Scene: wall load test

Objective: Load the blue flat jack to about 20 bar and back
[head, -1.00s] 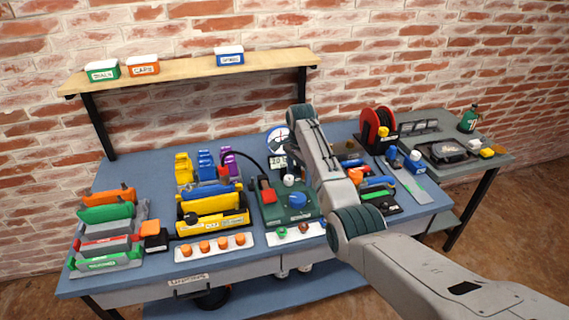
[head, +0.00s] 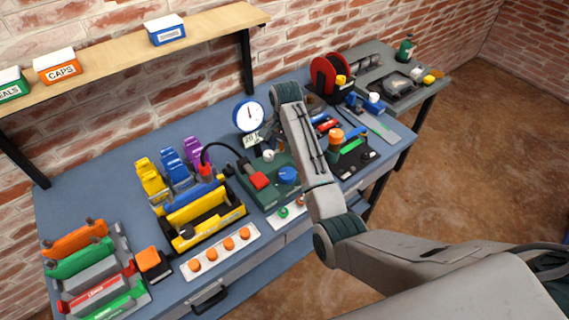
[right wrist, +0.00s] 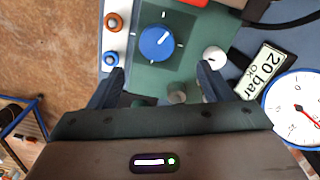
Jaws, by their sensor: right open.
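The blue flat jack (head: 188,192) lies in the yellow slotted block (head: 208,215) on the blue bench, with a black hose and red coupling (head: 206,170) above it. The green pump unit (head: 272,196) stands to its right, with a red lever (head: 259,181) and a blue knob (head: 287,175). The round gauge (head: 249,115) stands behind, beside the "20 bar OK" card (right wrist: 262,72). My right gripper (right wrist: 160,76) is open and empty above the pump unit, with the blue knob (right wrist: 157,42) beyond its fingertips. My forearm hides this gripper in the head view. My left gripper is out of view.
Orange, green and grey plates stand in a rack (head: 128,240) at left. Yellow, blue and purple pieces (head: 172,165) stand behind the block. A white strip of orange caps (head: 218,252) lies in front. A red reel (head: 330,78) is at the back right.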

